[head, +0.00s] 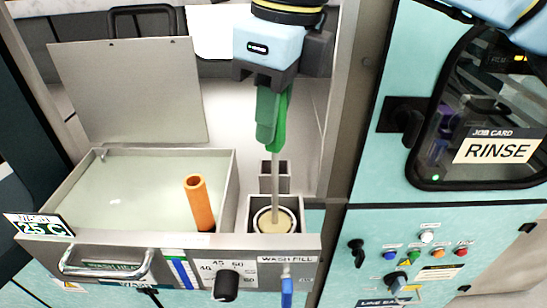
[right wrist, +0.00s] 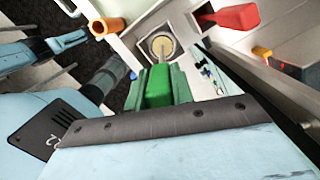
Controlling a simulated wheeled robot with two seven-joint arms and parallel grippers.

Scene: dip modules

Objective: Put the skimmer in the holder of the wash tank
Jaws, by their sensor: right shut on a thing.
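My right gripper (head: 268,88) is shut on the green handle (head: 271,125) of the skimmer, above the wash tank's right side. The skimmer hangs about upright, its thin grey shaft (head: 275,180) running down to a round tan disc (head: 274,222). The disc shows within the square opening of the holder (head: 254,215); I cannot tell how deep it is. In the right wrist view, the green handle (right wrist: 157,85) is at the jaws and the tan disc (right wrist: 162,45) appears inside the square holder. The wash tank (head: 235,170) is left of the holder. My left gripper is not in view.
An orange pipe (head: 199,205) stands in the tank, left of the holder. A smaller square box (head: 275,168) is just behind the holder. A raised lid (head: 130,90) is behind the tank. A grey post (head: 345,100) and the turquoise control cabinet (head: 390,180) stand close on the right.

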